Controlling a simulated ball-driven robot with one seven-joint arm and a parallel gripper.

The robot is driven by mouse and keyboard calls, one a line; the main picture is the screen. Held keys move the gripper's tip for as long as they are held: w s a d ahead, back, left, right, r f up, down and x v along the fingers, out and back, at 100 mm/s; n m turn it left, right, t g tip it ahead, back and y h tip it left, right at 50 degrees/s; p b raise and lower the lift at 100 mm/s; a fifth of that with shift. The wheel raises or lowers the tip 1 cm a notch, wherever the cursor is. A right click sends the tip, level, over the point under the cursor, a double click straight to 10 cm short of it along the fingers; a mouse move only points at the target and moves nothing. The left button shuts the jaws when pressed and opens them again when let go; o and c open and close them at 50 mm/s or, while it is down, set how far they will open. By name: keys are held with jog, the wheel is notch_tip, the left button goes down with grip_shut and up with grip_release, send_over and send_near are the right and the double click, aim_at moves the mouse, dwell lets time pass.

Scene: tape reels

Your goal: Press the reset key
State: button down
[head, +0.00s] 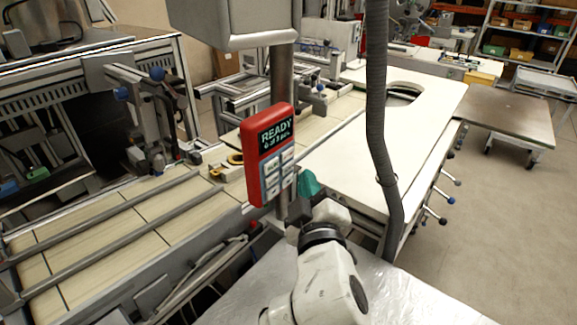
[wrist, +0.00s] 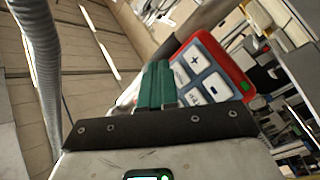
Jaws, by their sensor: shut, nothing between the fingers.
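A red control box (head: 267,151) with a dark display reading READY hangs in front of a grey post in the head view. Several pale keys (head: 280,172) sit below the display. In the wrist view the box (wrist: 238,72) is tilted, and one key shows a plus sign (wrist: 194,58). I cannot read which key is reset. My gripper (head: 308,183) with teal fingers is just right of the box's lower part in the head view. In the wrist view the shut fingers (wrist: 157,70) are left of the keys and partly cover the box's near side. No key contact shows.
A grey corrugated hose (head: 378,120) hangs right of the box. A white table (head: 345,165) with a round cutout lies behind my arm. A conveyor with rails (head: 120,232) runs at left.

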jog(key=s+d+p, duration=0.1)
jog(key=s+d, duration=0.1)
jog(key=d, duration=0.1)
jog(key=shift+s+d+p, duration=0.15)
jog(key=shift+d+p, duration=0.1)
jog(key=shift+p, duration=0.1)
dwell(0.5)
